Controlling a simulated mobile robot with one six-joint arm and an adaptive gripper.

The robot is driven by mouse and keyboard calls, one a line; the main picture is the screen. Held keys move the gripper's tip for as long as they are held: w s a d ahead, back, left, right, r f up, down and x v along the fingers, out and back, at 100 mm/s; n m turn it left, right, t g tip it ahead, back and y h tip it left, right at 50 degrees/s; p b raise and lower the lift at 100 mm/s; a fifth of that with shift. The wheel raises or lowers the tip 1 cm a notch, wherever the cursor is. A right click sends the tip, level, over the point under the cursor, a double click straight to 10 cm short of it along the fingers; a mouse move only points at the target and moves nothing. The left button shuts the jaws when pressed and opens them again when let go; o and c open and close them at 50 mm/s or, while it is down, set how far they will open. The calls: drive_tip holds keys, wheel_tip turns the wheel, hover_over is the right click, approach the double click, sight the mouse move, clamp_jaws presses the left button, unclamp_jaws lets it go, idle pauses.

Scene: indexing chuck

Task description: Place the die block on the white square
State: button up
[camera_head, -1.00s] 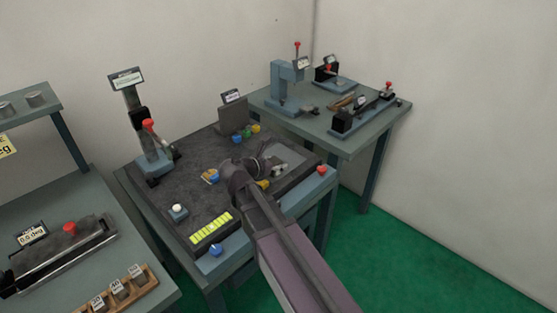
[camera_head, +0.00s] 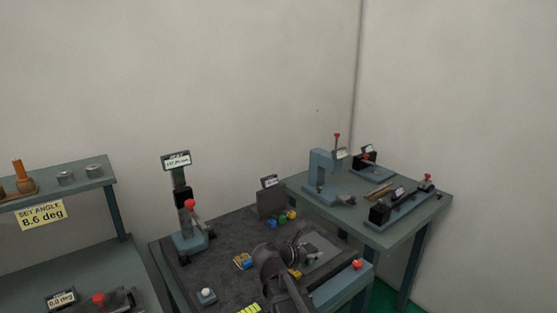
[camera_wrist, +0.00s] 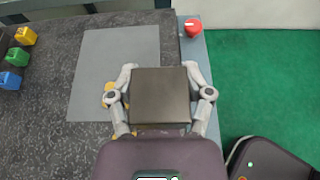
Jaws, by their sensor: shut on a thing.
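A dark, square-faced block (camera_wrist: 160,95), which looks like the die block, sits between the two fingers of my gripper (camera_wrist: 160,74) in the wrist view. The fingers press on its left and right sides. In the head view my gripper (camera_head: 296,250) is over the right part of the dark bench top, and the block is hard to make out there. A plain light-grey rectangle (camera_wrist: 115,55) lies ahead and left of the block in the wrist view. I cannot make out a clearly white square in either view.
A yellow piece (camera_wrist: 108,92) is by my left finger. A red knob (camera_wrist: 193,28) stands at the bench's right edge. A gauge stand (camera_head: 187,210) is at the left, and a side table (camera_head: 415,228) holds more tools.

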sight(313, 246)
drive_tip(key=shift+r+p, duration=2.15)
drive_tip(key=shift+r, duration=0.4)
